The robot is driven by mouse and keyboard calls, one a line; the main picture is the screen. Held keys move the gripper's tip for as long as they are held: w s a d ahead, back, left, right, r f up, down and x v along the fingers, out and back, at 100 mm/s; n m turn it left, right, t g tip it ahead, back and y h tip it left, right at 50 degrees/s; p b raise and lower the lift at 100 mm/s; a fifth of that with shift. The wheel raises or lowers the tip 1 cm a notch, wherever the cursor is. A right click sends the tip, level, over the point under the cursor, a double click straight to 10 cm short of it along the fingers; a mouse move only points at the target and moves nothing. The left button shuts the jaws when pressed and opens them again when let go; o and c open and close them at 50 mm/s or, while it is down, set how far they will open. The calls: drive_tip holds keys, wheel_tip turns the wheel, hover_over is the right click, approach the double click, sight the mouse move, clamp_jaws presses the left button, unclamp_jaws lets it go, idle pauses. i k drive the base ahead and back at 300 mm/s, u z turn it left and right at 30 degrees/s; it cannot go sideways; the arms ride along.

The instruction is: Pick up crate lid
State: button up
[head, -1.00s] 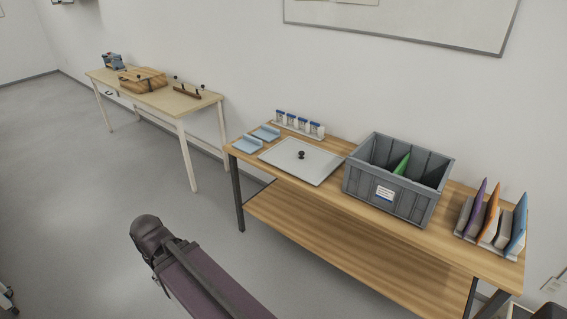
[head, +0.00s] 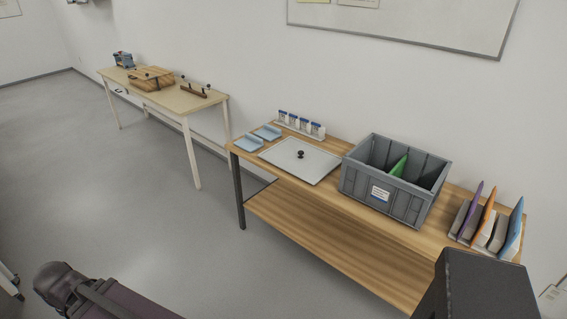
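The crate lid (head: 318,163) is a flat, pale grey panel with a black knob (head: 300,154) in its middle. It lies flat on the wooden bench, to the left of the grey crate (head: 374,197) and apart from or close against it; I cannot tell which. The crate is open at the top, with a white and blue label on its front and something green inside. Parts of my arm show at the bottom left, well away from the lid. My gripper's fingers are not in view.
The wooden bench (head: 262,177) also carries two light blue trays (head: 248,143), a rack of small white containers (head: 301,126) at the back, and upright coloured folders (head: 489,222) at the right. A second table (head: 170,99) stands farther left.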

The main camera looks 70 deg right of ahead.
sight(311, 164)
drive_tip(key=u, duration=0.1)
drive_tip(key=i, duration=1.6)
drive_tip(key=z, duration=4.15)
drive_tip(key=i, duration=0.1)
drive_tip(key=u, duration=1.55)
